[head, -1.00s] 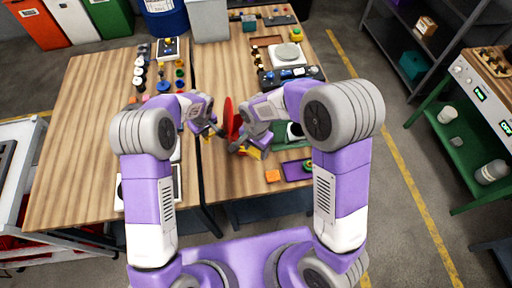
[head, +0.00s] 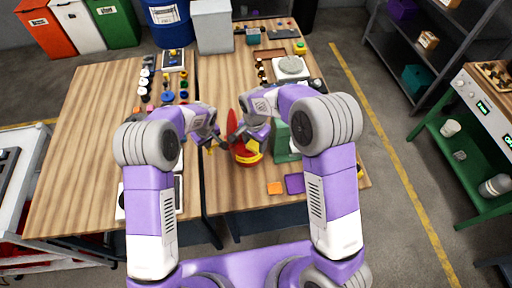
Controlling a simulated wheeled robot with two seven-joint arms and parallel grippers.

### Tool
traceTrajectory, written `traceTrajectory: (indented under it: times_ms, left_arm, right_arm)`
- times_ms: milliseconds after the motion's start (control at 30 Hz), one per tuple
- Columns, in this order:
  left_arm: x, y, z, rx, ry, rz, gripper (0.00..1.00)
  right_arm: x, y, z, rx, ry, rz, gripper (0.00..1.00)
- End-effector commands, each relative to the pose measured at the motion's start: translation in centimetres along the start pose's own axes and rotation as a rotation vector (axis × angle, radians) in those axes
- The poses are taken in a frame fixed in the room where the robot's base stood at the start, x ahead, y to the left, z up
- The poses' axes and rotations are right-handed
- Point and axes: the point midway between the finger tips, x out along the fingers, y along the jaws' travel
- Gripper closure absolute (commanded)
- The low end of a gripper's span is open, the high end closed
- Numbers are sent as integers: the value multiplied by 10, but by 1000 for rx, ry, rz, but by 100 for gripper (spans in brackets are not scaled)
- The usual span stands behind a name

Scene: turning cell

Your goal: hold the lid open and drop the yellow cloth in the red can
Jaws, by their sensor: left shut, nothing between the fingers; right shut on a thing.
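The red can (head: 241,156) stands on the right-hand wooden table, between my arms. Its red lid (head: 231,121) stands up, tilted open, at the can's far left side. My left gripper (head: 217,143) is shut and empty, just left of the lid and can; I cannot tell whether it touches the lid. My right gripper (head: 241,137) is shut on the yellow cloth (head: 254,147), right above the can's mouth. The gripper and cloth hide most of the can's opening.
An orange block (head: 274,188) and a purple tray (head: 294,184) lie nearer the front edge. A green object (head: 281,142) stands right of the can. A round white dish (head: 290,66) and small parts lie farther back. The left table's near left area is bare.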

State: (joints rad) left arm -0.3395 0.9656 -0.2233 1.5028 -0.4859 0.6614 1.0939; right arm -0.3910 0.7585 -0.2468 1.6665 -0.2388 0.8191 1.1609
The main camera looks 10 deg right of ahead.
Motion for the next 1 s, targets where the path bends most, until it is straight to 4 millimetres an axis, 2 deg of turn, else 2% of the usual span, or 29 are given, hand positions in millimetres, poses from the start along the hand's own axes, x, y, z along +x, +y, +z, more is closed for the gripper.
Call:
traceTrajectory:
  times_ms: [733, 1000]
  left_arm:
    - [0, 0, 0, 0, 0, 0, 100]
    - [0, 0, 0, 0, 0, 0, 100]
  right_arm:
    - [0, -43, -42, 0, 0, -1, 70]
    - [0, -48, -48, -1, 0, 0, 70]
